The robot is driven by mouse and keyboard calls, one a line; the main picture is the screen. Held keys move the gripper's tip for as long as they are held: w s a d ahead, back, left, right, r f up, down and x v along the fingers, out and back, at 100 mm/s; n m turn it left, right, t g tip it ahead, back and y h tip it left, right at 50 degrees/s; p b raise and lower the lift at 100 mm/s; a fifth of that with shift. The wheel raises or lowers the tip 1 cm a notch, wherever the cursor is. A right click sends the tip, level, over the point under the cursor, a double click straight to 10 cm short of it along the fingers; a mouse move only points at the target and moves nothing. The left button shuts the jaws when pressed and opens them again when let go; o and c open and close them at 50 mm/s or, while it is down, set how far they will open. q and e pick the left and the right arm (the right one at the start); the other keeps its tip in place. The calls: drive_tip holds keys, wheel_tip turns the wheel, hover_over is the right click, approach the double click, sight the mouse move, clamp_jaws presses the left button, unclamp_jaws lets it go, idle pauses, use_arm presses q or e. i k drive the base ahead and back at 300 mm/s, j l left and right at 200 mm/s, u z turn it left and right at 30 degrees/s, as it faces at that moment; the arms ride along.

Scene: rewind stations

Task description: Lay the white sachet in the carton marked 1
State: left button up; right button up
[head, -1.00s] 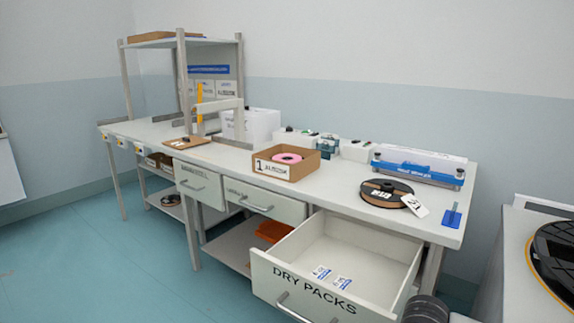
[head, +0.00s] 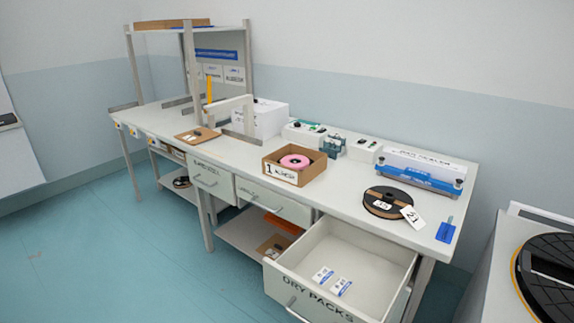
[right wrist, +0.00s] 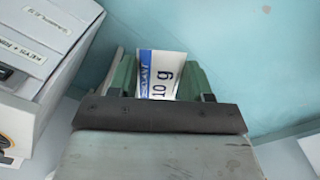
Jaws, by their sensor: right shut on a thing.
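The white sachet (right wrist: 160,76), printed "10 g" with a blue band, is between the green fingers of my right gripper (right wrist: 157,64) in the right wrist view. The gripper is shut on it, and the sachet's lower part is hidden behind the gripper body. The open brown carton marked 1 (head: 313,172) stands on the bench in the head view, with a pink reel (head: 294,161) inside. Neither gripper shows in the head view. My left gripper is in no view.
The open DRY PACKS drawer (head: 392,277) juts out below the bench (head: 345,196) and holds two more sachets (head: 323,275). A dark reel (head: 388,202) with a white tag lies right of the carton. Small boxes (head: 304,133) stand behind the carton.

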sight(295, 160)
drive_tip(key=i+j+u, duration=0.25)
drive_tip(key=u, duration=0.15)
drive_tip(key=i+j+u, duration=0.1)
drive_tip(key=i+u, duration=0.7)
drive_tip(key=i+j, duration=0.1)
drive_tip(key=i, duration=0.25)
drive_tip(key=i+z, duration=0.1)
drive_tip(key=i, duration=0.25)
drive_tip(key=i+z, duration=0.15)
drive_tip(key=z, duration=0.35)
drive_tip(key=i+z, duration=0.15)
drive_tip(key=z, duration=0.35)
drive_tip(key=i+j+z, duration=0.1)
drive_tip(key=z, duration=0.4)
drive_tip(key=i, duration=0.05)
